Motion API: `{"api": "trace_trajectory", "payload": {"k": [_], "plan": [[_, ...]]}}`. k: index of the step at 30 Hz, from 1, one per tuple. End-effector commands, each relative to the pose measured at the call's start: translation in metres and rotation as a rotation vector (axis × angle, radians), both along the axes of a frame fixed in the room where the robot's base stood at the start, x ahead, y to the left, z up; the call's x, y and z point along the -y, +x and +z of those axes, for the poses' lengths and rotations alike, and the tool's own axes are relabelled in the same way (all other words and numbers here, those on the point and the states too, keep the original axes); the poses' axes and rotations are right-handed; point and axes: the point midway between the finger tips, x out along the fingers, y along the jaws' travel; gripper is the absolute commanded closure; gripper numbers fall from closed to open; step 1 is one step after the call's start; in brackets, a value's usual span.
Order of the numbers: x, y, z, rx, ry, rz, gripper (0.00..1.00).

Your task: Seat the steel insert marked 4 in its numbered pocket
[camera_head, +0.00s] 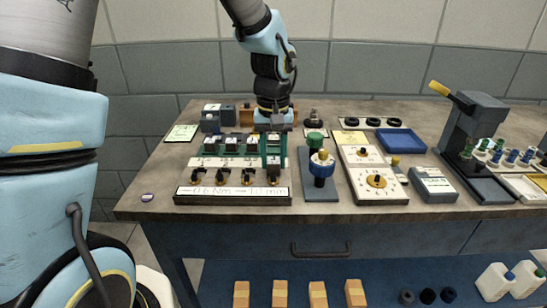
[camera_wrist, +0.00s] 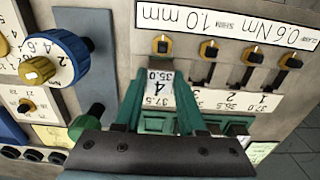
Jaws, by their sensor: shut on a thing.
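In the head view my gripper (camera_head: 273,150) is over the right end of the numbered fixture (camera_head: 232,198). The fixture's row of dark slots with brass knobs shows in the wrist view, with numbers 1 and 2 readable on its white label strip (camera_wrist: 240,97). The held insert is in line with the end slot, below its brass knob (camera_wrist: 162,44). The fingers hide its lower part; I cannot tell whether it touches the pocket.
A blue dial driver (camera_head: 321,165) on a grey plate stands just right of the fixture. A white dial panel (camera_head: 372,180) and a blue tray (camera_head: 401,140) are farther right.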

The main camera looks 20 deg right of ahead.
Motion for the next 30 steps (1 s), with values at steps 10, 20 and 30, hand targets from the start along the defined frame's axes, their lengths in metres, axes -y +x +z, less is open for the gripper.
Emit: {"api": "trace_trajectory", "payload": {"k": [10,20,30], "plan": [[0.0,0.0,-0.001,0.0,-0.001,0.0,1.0],[0.0,0.0,-0.007,0.0,0.0,0.0,1.0],[0.0,0.0,-0.014,0.0,-0.001,0.0,1.0]]}}
